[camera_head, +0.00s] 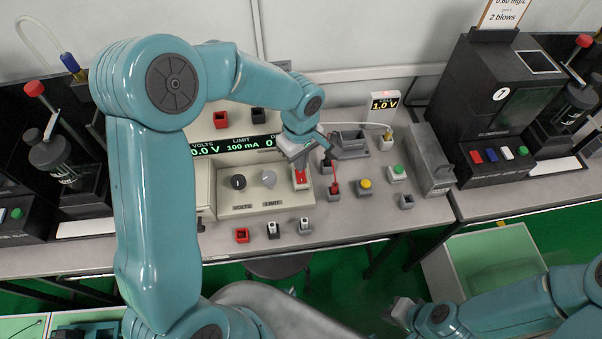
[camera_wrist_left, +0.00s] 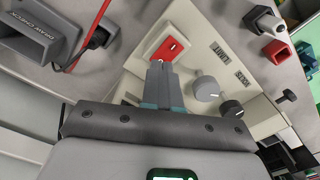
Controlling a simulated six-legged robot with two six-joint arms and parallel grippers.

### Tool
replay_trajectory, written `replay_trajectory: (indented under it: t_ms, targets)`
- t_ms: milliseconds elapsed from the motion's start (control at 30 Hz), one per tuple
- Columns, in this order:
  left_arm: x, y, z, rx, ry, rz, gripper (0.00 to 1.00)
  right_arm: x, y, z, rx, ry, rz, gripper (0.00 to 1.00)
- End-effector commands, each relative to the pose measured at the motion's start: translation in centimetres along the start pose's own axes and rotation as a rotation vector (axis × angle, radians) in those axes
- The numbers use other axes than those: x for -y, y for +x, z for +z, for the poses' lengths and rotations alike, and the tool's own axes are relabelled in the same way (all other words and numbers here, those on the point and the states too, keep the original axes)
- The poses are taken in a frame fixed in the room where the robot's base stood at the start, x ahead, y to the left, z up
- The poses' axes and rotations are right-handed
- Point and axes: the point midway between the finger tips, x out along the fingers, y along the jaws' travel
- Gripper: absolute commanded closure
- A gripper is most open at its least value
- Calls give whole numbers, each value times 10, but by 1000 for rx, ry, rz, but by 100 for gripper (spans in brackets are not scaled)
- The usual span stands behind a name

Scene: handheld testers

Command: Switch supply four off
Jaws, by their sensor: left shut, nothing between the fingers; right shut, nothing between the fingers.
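The beige supply (camera_head: 265,202) stands on the bench in the head view, with a lit green display (camera_head: 232,146) reading volts and a 100 mA limit. Its red rocker switch (camera_head: 301,179) is at the right end of the panel. It also shows in the left wrist view (camera_wrist_left: 168,46), with a white mark on it. My left gripper (camera_head: 297,154) is shut and empty just above the switch. In the left wrist view its fingertips (camera_wrist_left: 160,66) are at the switch's edge; I cannot tell whether they touch. My right gripper (camera_head: 396,310) is shut and empty, low, before the bench.
Black tester seven (camera_head: 505,95) stands further right.

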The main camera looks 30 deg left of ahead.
Motion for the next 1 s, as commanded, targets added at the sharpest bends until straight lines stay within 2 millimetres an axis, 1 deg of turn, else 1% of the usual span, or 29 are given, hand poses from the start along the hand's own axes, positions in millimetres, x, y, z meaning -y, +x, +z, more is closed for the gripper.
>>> replay_trajectory:
  t_ms: [367, 1000]
  targets:
    - [0, 1, 0, 0, 0, 0, 100, 0, 1, 0, 0, 0, 0, 100]
    - [0, 10, 0, 0, 0, 0, 100, -4, 10, 0, 0, 0, 0, 100]
